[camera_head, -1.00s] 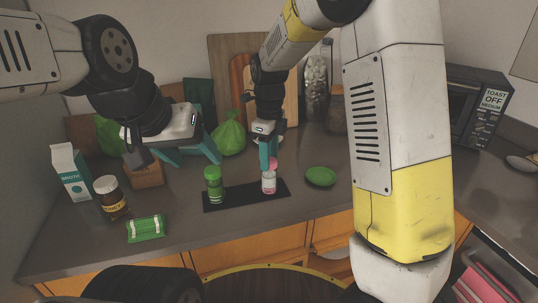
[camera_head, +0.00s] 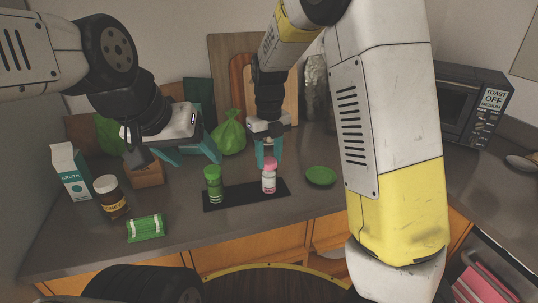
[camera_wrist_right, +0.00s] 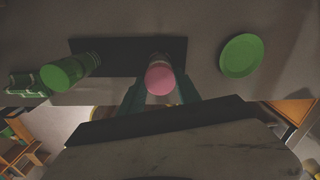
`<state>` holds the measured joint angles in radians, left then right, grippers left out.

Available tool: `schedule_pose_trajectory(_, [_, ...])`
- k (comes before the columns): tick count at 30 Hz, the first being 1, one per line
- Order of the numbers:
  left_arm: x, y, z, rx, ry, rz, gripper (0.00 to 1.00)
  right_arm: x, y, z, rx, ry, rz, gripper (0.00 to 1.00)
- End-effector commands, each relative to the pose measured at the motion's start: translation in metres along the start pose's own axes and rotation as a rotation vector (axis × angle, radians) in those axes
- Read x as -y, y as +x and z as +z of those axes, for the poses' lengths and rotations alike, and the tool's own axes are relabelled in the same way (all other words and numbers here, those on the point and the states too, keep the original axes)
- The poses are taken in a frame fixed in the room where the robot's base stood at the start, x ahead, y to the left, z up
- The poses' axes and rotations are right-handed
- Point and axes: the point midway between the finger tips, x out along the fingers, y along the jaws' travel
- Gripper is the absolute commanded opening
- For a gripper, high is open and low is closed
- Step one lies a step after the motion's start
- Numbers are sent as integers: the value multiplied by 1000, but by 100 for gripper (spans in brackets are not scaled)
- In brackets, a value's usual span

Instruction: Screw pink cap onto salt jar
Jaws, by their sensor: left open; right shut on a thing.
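The salt jar (camera_head: 269,183), clear with a pinkish lower part, stands upright on the dark mat (camera_head: 235,199). The pink cap (camera_head: 269,163) sits on top of it; it also shows from above in the right wrist view (camera_wrist_right: 160,80). I cannot tell how tight it is. My right gripper (camera_head: 268,158) points down from above and is shut on the pink cap, with one teal finger on each side. My left gripper (camera_head: 188,156) is open and empty, up and to the left of the jar.
A green-capped jar (camera_head: 213,184) stands on the mat's left part. A green dish (camera_head: 320,175) lies to the right. A honey jar (camera_head: 112,200), a carton (camera_head: 71,172) and a green packet (camera_head: 146,228) are at left. The counter in front of the mat is clear.

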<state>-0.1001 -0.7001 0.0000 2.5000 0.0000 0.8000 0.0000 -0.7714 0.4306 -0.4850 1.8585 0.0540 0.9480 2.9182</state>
Motion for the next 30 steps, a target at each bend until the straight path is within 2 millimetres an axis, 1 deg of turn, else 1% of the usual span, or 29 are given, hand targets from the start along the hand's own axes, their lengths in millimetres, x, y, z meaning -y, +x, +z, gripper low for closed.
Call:
schedule_pose_trajectory(8, [0, 0, 0, 0, 0, 0, 65, 0, 2, -1, -4, 6, 0, 0])
schedule_pose_trajectory(12, [0, 0, 0, 0, 0, 0, 65, -1, 3, -1, -8, 122, -2, 0])
schedule_pose_trajectory(17, [0, 0, 0, 0, 0, 0, 65, -1, 3, -1, -6, 215, -5, 0])
schedule_pose_trajectory(27, [0, 0, 0, 0, 0, 0, 65, -1, 6, -2, -10, 465, -7, 0])
schedule_pose_trajectory(30, [0, 0, 0, 0, 0, 0, 65, 0, 5, -2, -8, 509, -4, 0])
